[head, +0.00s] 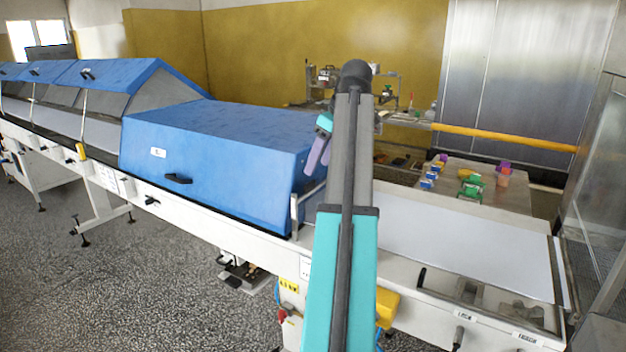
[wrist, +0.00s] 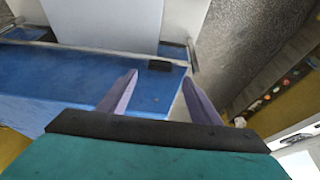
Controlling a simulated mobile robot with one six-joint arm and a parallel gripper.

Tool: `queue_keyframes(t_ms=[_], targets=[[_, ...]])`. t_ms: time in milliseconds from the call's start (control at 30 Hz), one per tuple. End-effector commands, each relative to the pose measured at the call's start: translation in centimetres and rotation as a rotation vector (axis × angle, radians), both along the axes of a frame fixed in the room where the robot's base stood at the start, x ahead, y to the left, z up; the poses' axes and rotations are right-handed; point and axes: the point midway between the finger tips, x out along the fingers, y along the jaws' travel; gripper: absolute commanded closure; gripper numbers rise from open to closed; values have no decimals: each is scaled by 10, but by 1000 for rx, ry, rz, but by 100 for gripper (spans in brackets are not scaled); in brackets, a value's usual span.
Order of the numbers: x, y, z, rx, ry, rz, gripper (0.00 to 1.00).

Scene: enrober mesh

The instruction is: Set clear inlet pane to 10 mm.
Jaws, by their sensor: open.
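The clear inlet pane is hard to make out. In the wrist view a thin rail or pane edge (wrist: 95,48) runs across the inlet end of the blue hood (wrist: 60,82), between metal posts, with the pale belt beyond it. A small black block (wrist: 158,66) sits by that edge. My gripper (wrist: 160,78) is open, its two purple fingers apart on either side of the block in the picture; I cannot tell the height gap. In the head view my gripper (head: 318,155) hangs by the right end of the blue hood (head: 215,150). No 10 mm mark is readable.
A metal post (head: 297,212) stands at the hood's right end. The white belt (head: 460,250) extends right, mostly bare. Behind it a table (head: 510,200) holds small coloured items. A yellow rail (head: 500,138) and a glass-sided enclosure (head: 600,180) bound the right side.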

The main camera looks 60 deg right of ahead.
Motion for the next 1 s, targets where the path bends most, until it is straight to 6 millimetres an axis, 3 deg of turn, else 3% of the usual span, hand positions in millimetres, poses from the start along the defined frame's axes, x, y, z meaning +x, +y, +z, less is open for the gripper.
queue_keyframes(t_ms=[400,900,1000], targets=[[20,1,-51,0,0,0,42],[25,-1,-62,-1,0,-1,42],[25,-1,-62,-1,0,-1,57]])
